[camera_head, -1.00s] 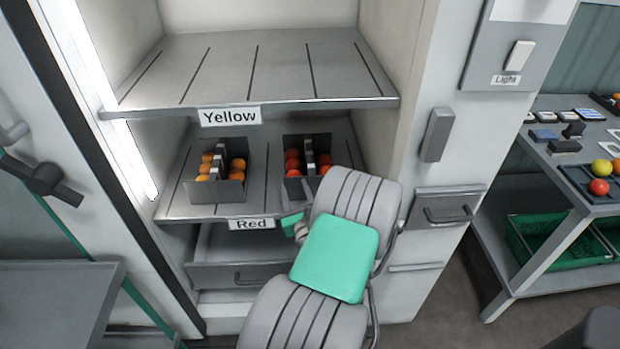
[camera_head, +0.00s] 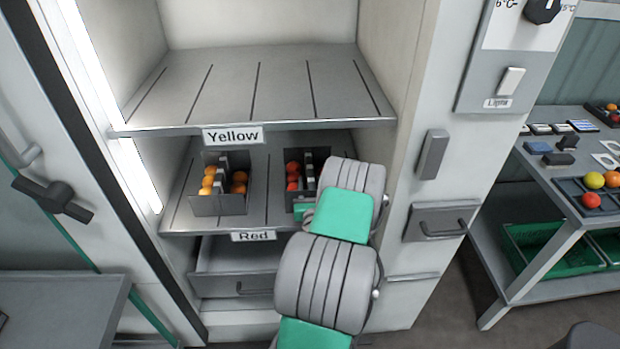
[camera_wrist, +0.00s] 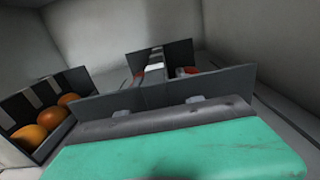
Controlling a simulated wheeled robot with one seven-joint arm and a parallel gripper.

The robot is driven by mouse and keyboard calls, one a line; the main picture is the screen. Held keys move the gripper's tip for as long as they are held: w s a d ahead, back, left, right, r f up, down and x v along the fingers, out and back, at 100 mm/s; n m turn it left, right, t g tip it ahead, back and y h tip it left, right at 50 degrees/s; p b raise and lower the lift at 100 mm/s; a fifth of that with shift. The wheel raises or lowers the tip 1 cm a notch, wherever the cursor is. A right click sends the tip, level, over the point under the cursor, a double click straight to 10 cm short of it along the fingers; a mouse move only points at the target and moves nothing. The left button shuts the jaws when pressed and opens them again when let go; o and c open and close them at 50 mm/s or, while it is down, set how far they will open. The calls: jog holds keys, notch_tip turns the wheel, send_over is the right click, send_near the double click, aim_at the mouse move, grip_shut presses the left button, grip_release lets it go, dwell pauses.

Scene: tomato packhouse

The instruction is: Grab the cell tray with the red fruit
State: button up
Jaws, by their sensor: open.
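The cell tray with red fruit (camera_head: 309,178) stands on the lower shelf, on the right, behind the "Red" label. It has dark walls and a grey upright divider in the middle. In the wrist view this tray (camera_wrist: 228,83) is straight ahead and very close, with a little red fruit showing behind its front wall. My gripper (camera_wrist: 158,107) is open and empty, low in front of that wall. I cannot tell whether it touches it.
A similar tray with orange fruit (camera_head: 206,206) stands to the left on the same shelf. The "Yellow" shelf (camera_head: 255,90) above is empty. A drawer (camera_head: 235,284) sits below. The cabinet's right wall is close to the red tray. A side bench stands at the right.

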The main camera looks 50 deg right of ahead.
jog(key=shift+x, duration=0.8)
jog(key=shift+s, duration=0.1)
grip_shut()
dwell(0.7)
